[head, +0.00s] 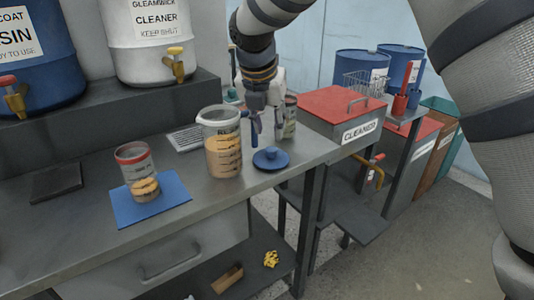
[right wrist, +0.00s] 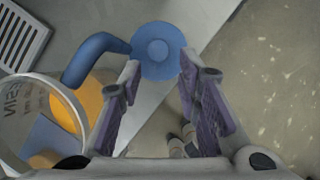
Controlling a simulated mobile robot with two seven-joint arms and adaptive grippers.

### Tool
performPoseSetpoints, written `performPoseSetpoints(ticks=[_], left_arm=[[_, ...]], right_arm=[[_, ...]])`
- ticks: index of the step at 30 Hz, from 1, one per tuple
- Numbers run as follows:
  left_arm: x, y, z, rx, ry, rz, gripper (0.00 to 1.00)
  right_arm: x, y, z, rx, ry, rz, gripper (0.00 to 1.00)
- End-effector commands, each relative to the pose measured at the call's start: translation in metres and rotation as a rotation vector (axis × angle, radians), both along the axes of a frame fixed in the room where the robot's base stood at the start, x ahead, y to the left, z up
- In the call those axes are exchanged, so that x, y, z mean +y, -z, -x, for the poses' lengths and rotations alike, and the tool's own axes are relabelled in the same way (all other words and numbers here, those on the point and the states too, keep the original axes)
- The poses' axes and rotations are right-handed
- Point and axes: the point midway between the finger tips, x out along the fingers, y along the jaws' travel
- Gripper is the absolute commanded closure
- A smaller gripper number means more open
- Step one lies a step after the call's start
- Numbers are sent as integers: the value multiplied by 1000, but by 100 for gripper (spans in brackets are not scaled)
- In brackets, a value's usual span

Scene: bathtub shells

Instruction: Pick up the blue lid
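The blue lid (head: 271,159) is a round disc with a knob, lying flat near the right end of the grey workbench. My right gripper (head: 265,128) points down above the lid, just right of the clear measuring jug (head: 222,157). In the right wrist view the fingers of my right gripper (right wrist: 160,85) are spread apart with nothing between them. The lid (right wrist: 158,50) shows beyond the fingertips, roughly centred between them. Its gap from the fingertips is hard to judge. My left gripper is not in view.
The jug's blue handle (right wrist: 92,56) is close to the left finger. A small container (head: 138,172) with orange contents stands on a blue mat (head: 178,191). A can (head: 290,118) is behind the gripper. The bench edge is just right of the lid.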

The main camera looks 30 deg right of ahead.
Motion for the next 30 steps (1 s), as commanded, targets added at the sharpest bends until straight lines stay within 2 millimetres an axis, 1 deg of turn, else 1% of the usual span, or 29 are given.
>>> performPoseSetpoints(ticks=[1, 5, 9, 12, 15, 20, 24, 30], left_arm=[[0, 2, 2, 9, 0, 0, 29], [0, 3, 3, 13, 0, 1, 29], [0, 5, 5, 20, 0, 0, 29], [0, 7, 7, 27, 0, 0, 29], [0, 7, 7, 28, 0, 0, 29], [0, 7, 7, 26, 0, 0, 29], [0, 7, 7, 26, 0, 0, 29], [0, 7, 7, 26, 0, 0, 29]], right_arm=[[-3, 13, -2, 9, 1, 0, 69], [-7, 27, -6, 6, 1, -1, 69], [-13, 53, -14, 9, 2, 0, 69], [-18, 67, -18, 7, 2, -1, 69], [-20, 72, -20, 3, 1, -1, 69], [-20, 70, -20, 2, 1, -1, 69], [-20, 70, -20, 2, 1, -1, 96], [-19, 70, -20, 2, 1, -1, 96]])
